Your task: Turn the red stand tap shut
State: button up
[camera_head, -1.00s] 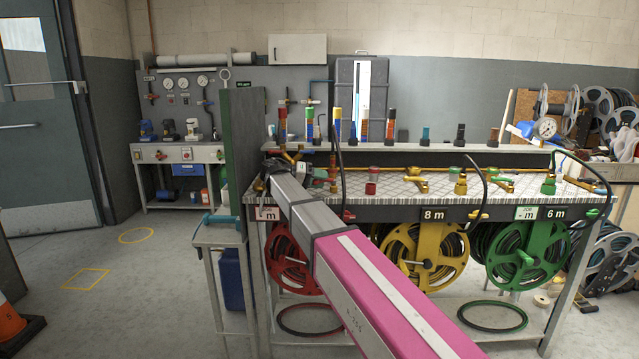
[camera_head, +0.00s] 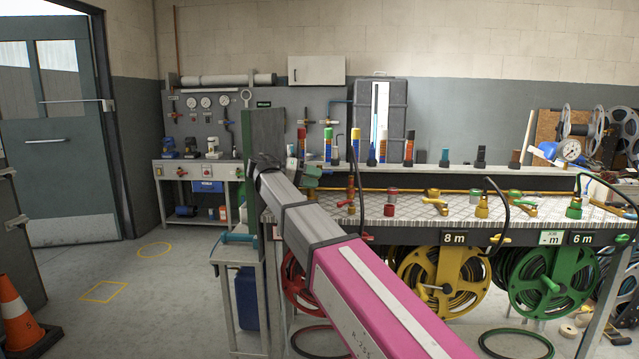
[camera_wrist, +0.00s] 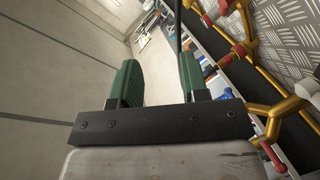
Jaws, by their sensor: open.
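In the head view, a tap with a red lever (camera_head: 347,203) stands on the bench top above the red reel, partly behind my arm. The wrist view shows brass pipework with one red handle (camera_wrist: 272,155) at the lower right and another red part (camera_wrist: 238,50) higher up. I cannot tell which of these is the red stand tap. My gripper (camera_wrist: 158,65) is open with its green fingers apart. It is empty, to the left of the brass pipework in the wrist view, and touches none of it.
The bench (camera_head: 620,224) carries more taps and couplings to the right. Red (camera_head: 300,285), yellow (camera_head: 445,280) and green (camera_head: 548,285) reels hang below. A dark green panel (camera_head: 264,130) stands at the bench's left end, close to my arm. The floor at left is clear beyond a cone (camera_head: 18,310).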

jog(key=shift+a, duration=0.1)
jog(key=shift+d, duration=0.2)
jog(key=c, duration=0.7)
jog(key=d+f+y, duration=0.1)
jog(key=d, duration=0.1)
jog(key=w+d+f+y, duration=0.1)
jog(key=d, duration=0.2)
jog(key=d+f+y, duration=0.1)
jog(key=d+y, duration=0.1)
jog(key=d, duration=0.1)
jog(key=shift+w+f, duration=0.2)
jog(key=shift+w, duration=0.05)
grip_shut()
jog(key=m+t+y, duration=0.2)
jog(key=m+y, duration=0.1)
jog(key=y, duration=1.5)
send_near(346, 203)
jog(key=s+d+r, duration=0.3)
jog(key=s+d, duration=0.1)
jog(key=d, duration=0.1)
jog(key=a+r+x, duration=0.1)
jog(key=x, duration=1.2)
jog(key=shift+w+a, duration=0.45)
jog(key=shift+a, duration=0.05)
